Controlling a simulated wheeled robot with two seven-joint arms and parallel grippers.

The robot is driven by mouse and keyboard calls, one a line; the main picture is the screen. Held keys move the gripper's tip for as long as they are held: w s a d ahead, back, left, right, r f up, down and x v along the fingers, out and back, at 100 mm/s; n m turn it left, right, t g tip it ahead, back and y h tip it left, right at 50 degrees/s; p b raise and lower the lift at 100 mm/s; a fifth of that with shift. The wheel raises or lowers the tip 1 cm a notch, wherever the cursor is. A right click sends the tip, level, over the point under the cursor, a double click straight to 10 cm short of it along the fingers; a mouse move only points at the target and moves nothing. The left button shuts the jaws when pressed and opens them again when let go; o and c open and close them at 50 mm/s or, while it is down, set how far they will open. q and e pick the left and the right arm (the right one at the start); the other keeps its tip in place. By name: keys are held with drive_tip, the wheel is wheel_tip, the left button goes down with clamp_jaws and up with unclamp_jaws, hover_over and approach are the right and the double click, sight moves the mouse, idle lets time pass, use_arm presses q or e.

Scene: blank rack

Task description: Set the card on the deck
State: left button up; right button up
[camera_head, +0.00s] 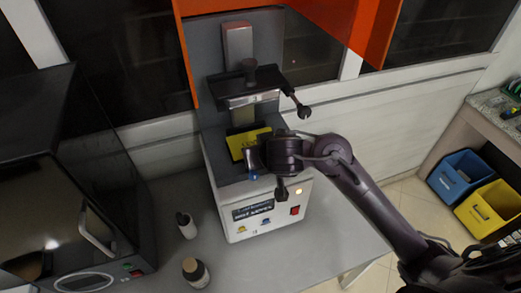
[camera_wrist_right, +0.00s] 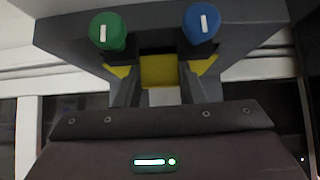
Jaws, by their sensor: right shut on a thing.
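A flat yellow card (camera_head: 245,141) is in the bay of the white and grey machine (camera_head: 213,172), over its dark deck. My right gripper (camera_head: 252,158) is at the card's near right edge and shut on it. In the right wrist view the yellow card (camera_wrist_right: 158,71) shows between and behind the two fingers of my right gripper (camera_wrist_right: 157,55). My gripper hides part of the card and deck, so I cannot tell whether the card touches the deck. My left gripper is in neither view.
A dark clamp head with a lever (camera_head: 264,82) stands above the bay. A dark oven-like appliance (camera_head: 70,190) is at left. Two small bottles (camera_head: 186,224) (camera_head: 195,272) stand on the grey table (camera_head: 325,235). Blue (camera_head: 461,175) and yellow (camera_head: 490,207) bins are at right.

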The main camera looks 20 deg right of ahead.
drive_tip(key=shift+f+b, duration=0.35)
drive_tip(key=shift+f, duration=0.1)
drive_tip(key=o, duration=1.1)
